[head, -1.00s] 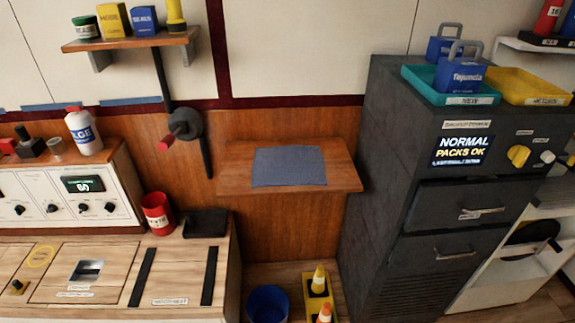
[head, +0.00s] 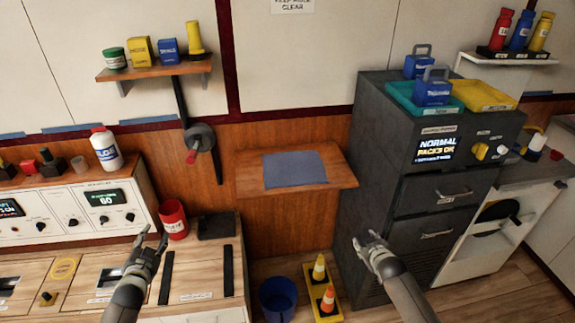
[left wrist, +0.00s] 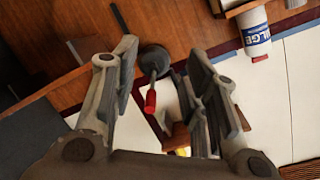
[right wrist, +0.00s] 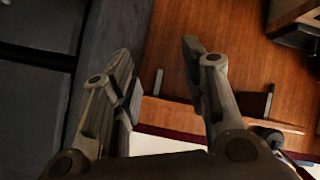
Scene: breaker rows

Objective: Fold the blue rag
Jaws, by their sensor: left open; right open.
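The blue rag (head: 294,169) lies flat and unfolded on a small wooden wall shelf (head: 247,184) in the middle of the head view. My left gripper (head: 151,243) is open and empty, to the left of the shelf and lower in the picture, over the wooden counter. My right gripper (head: 369,241) is open and empty, to the right of the shelf and lower in the picture, in front of the dark cabinet. Neither gripper touches the rag. The open fingers also show in the left wrist view (left wrist: 160,75) and the right wrist view (right wrist: 160,70). I cannot make out the rag in either wrist view.
A dark cabinet (head: 372,140) stands right of the shelf. A crank with a red handle (head: 199,140) juts from the wall on the left. A red cup (head: 173,219) stands on the counter. A blue bucket (head: 278,298) and small cones (head: 328,298) are on the floor below.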

